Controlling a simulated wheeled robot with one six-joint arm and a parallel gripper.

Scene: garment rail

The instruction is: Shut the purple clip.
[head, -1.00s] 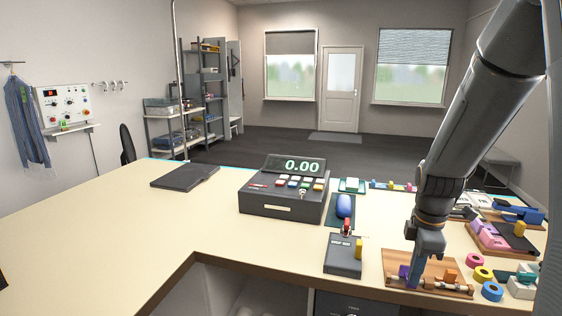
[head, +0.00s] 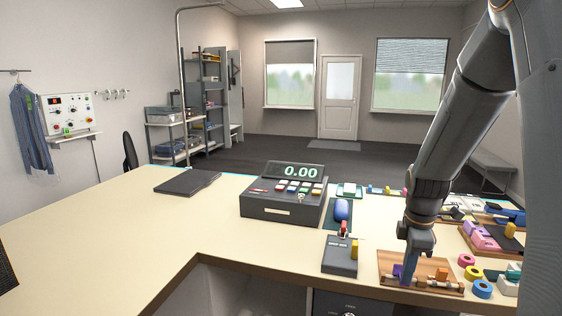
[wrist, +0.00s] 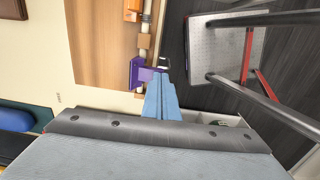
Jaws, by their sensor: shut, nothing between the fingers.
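The purple clip (head: 397,270) sits at the left end of the wooden board (head: 388,259) on the counter. In the wrist view the purple clip (wrist: 139,73) is on a pale rod along the board's edge, just beyond my fingertips. My gripper (head: 408,281) points down at the clip's right side in the head view. In the wrist view my gripper (wrist: 161,88) is shut and empty, its blue-grey tips at or touching the clip's edge. Whether they touch, and whether the clip is fully closed, I cannot tell.
An orange clip (head: 441,274) is farther along the same board. The wrist view shows a stool (wrist: 228,48) below the counter edge.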

